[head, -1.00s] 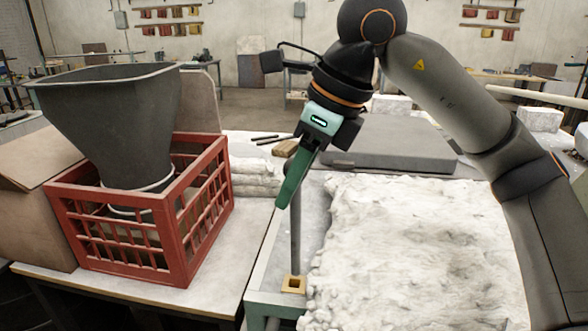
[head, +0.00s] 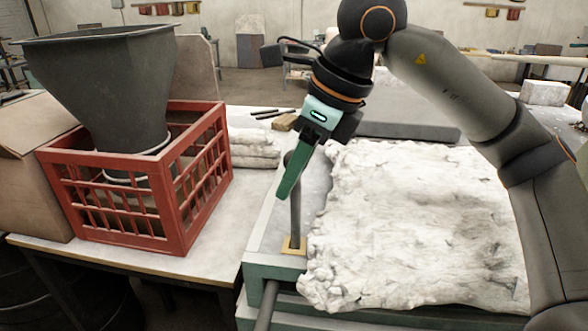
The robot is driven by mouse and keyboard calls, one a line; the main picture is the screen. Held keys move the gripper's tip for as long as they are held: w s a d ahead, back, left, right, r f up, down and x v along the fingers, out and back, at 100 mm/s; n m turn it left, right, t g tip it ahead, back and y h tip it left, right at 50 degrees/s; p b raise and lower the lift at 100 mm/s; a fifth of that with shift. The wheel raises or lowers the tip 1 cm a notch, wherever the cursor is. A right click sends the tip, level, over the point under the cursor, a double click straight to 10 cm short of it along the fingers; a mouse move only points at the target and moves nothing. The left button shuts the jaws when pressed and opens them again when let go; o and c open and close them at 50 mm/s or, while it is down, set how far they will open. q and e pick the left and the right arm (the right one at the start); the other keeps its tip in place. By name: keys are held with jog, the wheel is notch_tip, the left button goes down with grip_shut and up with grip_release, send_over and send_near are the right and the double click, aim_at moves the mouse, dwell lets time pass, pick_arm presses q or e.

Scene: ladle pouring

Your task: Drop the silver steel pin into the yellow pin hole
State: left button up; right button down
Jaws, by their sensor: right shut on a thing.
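The silver steel pin (head: 295,217) stands close to upright in my right gripper (head: 287,188). The green fingers of this gripper are shut on the pin's upper part, and its rounded top (head: 289,158) shows behind them. The pin's lower end meets the yellow pin hole (head: 301,248), a small square piece on the corner of the green-grey frame. The lower end is hidden and seems to be inside the hole; I cannot tell how deep. My left gripper is not in view.
A rough white slab (head: 420,225) lies right of the pin, close to the yellow piece. A red crate (head: 135,205) holding a dark hopper (head: 100,90) stands on the left table. White bags (head: 255,147) and dark rods (head: 270,114) lie behind.

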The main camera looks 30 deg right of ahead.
jog(key=shift+f+b, duration=2.45)
jog(key=shift+f, duration=0.6)
jog(key=shift+c, duration=1.9)
grip_release()
jog(key=p, duration=0.2)
send_near(295, 208)
jog(key=shift+w+d+r, duration=0.1)
jog(key=shift+d+r, duration=0.35)
jog(key=shift+r, duration=0.3)
